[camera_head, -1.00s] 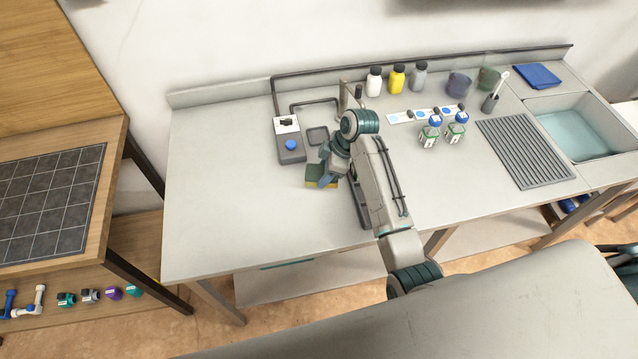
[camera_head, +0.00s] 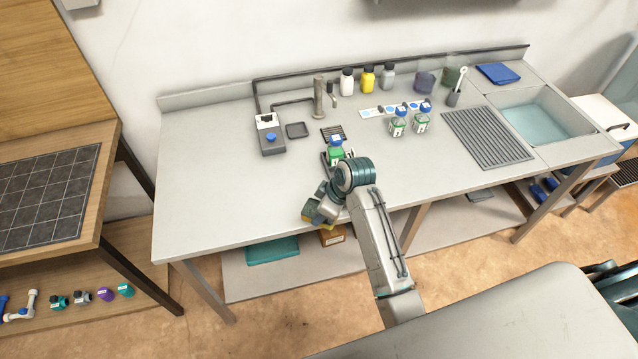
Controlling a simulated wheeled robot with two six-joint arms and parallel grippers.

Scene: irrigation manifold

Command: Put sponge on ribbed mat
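The sponge (camera_head: 309,213), yellow with a dark green side, is held in my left gripper (camera_head: 317,211) near the front edge of the counter. The gripper is shut on it, and the gripper's fingers hide part of the sponge. The ribbed mat (camera_head: 487,137) is a grey slatted rectangle lying on the right part of the counter, left of the sink. It is bare, and the sponge is well apart from it, to the left and nearer me. My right gripper is not in view.
A tap (camera_head: 319,97), several bottles and cups, and a brush holder (camera_head: 454,97) line the back. The sink (camera_head: 537,118) is at right.

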